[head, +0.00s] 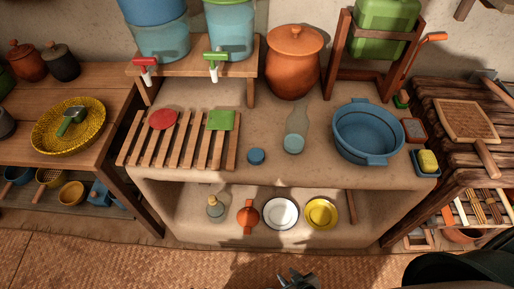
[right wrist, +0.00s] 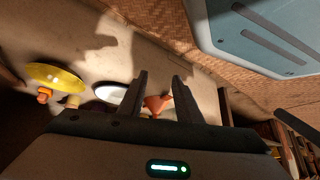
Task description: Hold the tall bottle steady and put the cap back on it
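The tall bottle (head: 296,128), clear with teal in its lower part, stands upright on the clay counter, left of the blue basin. A round blue cap (head: 256,156) lies on the counter near the front edge, left of the bottle and apart from it. The bottle's mouth looks uncovered. My right gripper (head: 298,279) shows at the bottom edge of the head view, in front of the counter and well away from bottle and cap. In the right wrist view its fingers (right wrist: 158,92) are apart with nothing held between them. My left gripper is not in view.
A blue basin (head: 366,133) stands right of the bottle, a slatted rack (head: 182,150) at the left. An orange pot (head: 294,62) stands behind. The shelf below holds a white bowl (head: 281,213) and a yellow bowl (head: 321,213). The counter around the cap is clear.

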